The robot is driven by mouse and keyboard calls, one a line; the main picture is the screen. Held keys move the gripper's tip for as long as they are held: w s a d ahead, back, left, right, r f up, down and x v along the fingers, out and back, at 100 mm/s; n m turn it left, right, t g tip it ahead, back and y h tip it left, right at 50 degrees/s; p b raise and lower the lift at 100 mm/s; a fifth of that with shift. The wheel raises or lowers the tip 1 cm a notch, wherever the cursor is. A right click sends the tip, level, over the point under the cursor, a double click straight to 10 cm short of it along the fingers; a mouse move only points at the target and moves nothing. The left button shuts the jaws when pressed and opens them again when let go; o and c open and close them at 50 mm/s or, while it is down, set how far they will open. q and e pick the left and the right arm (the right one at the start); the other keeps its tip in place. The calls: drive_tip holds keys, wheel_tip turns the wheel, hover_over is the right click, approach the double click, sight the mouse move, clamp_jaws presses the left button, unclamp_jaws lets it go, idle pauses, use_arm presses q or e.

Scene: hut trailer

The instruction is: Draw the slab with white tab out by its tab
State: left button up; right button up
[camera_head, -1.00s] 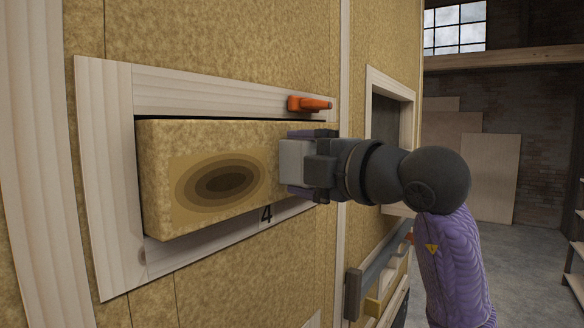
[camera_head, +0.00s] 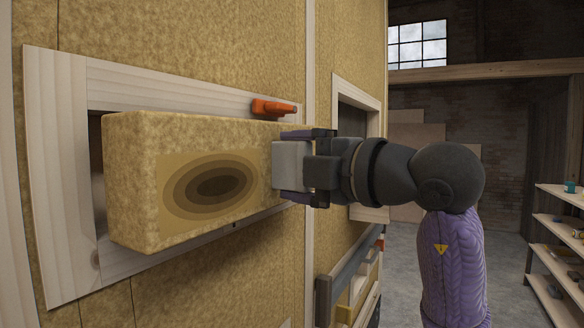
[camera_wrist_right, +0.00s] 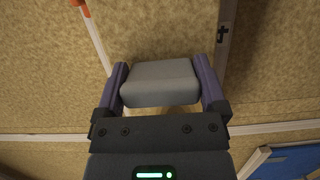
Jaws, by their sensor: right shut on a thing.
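The slab (camera_head: 185,180), mottled tan with dark nested ovals on its face, juts out of a pale wooden frame (camera_head: 58,170) in the wall. Its pale grey-white tab (camera_head: 284,165) is at the right end of the face. My right gripper (camera_head: 291,166) is shut on the tab, with purple fingers above and below it. The wrist view shows the tab (camera_wrist_right: 160,84) between the two fingers, in front of the slab's mottled face. A dark gap shows at the slab's left side. The slab's back end is hidden. My left gripper is not in view.
An orange catch (camera_head: 273,108) sits on the frame just above the slab. Shelves (camera_head: 562,240) stand far right. Floor between looks clear.

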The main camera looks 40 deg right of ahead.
drive_tip(key=s+d+b, duration=0.2)
drive_tip(key=s, duration=0.3)
drive_tip(key=shift+s+d, duration=0.15)
drive_tip(key=shift+s, duration=0.15)
